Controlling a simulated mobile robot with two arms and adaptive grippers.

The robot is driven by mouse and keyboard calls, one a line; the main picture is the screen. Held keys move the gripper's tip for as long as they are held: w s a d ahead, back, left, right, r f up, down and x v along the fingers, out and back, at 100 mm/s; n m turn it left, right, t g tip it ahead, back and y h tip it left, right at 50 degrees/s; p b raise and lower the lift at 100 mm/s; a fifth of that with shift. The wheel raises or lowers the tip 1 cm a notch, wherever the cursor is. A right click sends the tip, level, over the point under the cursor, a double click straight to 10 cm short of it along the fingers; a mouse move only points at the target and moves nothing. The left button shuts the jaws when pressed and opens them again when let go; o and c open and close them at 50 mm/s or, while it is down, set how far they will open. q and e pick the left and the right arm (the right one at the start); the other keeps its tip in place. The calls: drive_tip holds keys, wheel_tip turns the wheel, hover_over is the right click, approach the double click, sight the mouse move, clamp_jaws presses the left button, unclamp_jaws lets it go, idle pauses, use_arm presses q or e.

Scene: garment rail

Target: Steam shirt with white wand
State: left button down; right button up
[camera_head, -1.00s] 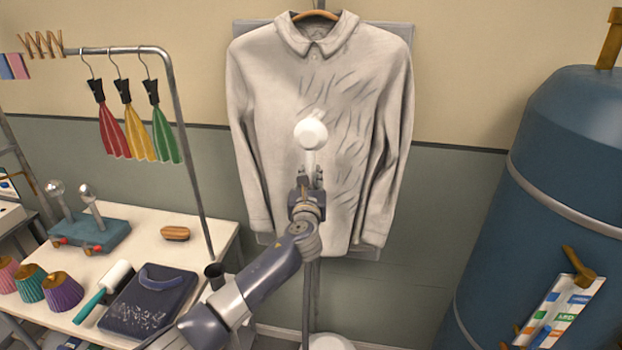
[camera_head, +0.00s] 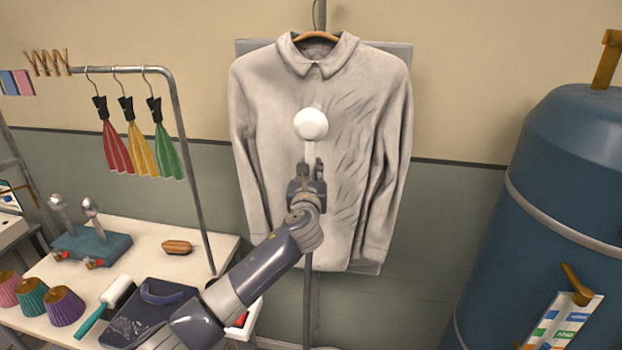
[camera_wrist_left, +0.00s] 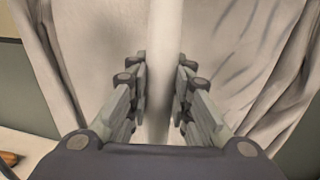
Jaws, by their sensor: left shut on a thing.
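A light grey shirt (camera_head: 272,150) hangs on an orange-brown hanger (camera_head: 316,36) against a grey board. Dark wrinkle marks show on its right half; its left half looks smooth. My left gripper (camera_head: 307,168) is shut on the handle of the white wand (camera_head: 311,124), whose round head is in front of the shirt's upper middle. I cannot tell whether the head touches the cloth. In the left wrist view the white handle (camera_wrist_left: 164,60) stands upright between the fingers of the gripper (camera_wrist_left: 161,95), with wrinkles to its right. My right gripper is not in view.
A large blue tank (camera_head: 560,190) stands at the right. At the left, a white table (camera_head: 215,245) holds a roller, a dark pad (camera_head: 150,310) and several ribbed cups. A metal rail (camera_head: 180,120) with red, yellow and green cloths rises behind it.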

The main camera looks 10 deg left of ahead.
sight(310, 155)
use_arm(q)
drive_tip(key=shift+r, duration=2.65)
drive_tip(key=shift+d, duration=5)
wheel_tip(310, 155, down, 37)
drive_tip(key=b, duration=2.5)
drive_tip(key=shift+s+d+f+b, duration=0.2)
drive_tip(key=shift+s+d+b, duration=0.1)
drive_tip(key=shift+s+d, duration=0.1)
